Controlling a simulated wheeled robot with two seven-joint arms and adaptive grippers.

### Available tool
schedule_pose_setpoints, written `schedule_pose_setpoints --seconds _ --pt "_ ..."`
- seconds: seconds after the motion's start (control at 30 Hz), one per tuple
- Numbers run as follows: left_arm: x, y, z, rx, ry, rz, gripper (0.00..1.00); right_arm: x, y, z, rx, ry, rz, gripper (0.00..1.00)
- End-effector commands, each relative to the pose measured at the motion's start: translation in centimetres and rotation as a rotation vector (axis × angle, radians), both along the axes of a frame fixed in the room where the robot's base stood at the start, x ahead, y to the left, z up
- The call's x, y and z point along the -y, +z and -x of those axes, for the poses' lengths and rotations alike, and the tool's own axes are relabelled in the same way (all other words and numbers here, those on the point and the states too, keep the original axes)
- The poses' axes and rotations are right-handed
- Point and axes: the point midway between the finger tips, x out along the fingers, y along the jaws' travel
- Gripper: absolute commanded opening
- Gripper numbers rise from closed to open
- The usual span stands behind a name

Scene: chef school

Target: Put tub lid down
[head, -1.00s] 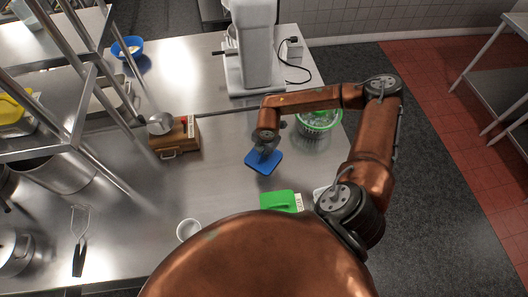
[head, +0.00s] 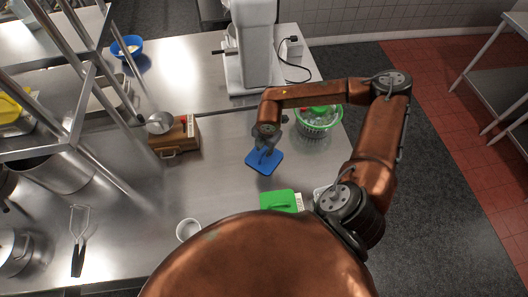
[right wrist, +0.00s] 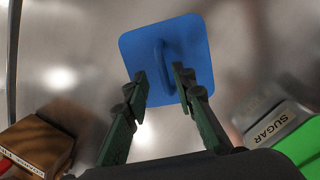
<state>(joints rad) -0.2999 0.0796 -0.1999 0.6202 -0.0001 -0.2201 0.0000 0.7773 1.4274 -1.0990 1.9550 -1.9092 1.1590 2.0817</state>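The blue tub lid (head: 265,162) lies on the steel counter (head: 225,190), its looped handle facing up. My right gripper (head: 267,143) is above it, at its far side in the head view. In the right wrist view, the fingers of my right gripper (right wrist: 161,82) are spread, with clear gaps on both sides of the handle on the blue lid (right wrist: 190,40). The fingers do not seem to touch the handle. My left gripper is not in view.
A green lid (head: 279,200) is to the right, with a SUGAR label (right wrist: 274,122) beside it. A wooden box (head: 176,140) is left, a green basket (head: 320,122) right, a mixer (head: 252,50) behind. A white cup (head: 188,230) stands nearer. Counter around the blue lid is clear.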

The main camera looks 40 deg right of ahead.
Motion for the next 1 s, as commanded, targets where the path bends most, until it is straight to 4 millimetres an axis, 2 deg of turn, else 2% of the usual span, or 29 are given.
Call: schedule_pose_setpoints --seconds 0.2,0.4,0.6,1.0 --pt "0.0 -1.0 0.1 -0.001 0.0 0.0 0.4 -0.3 4.6 0.7 0.003 0.001 0.001 0.24" --pt "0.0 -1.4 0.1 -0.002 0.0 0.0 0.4 -0.4 7.4 1.2 0.002 0.001 0.001 0.24" --pt "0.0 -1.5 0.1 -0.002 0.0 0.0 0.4 -0.5 8.4 1.3 0.001 0.001 0.0 0.24" --pt "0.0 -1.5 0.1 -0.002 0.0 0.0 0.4 -0.5 8.4 1.3 0.001 0.001 0.0 0.24"
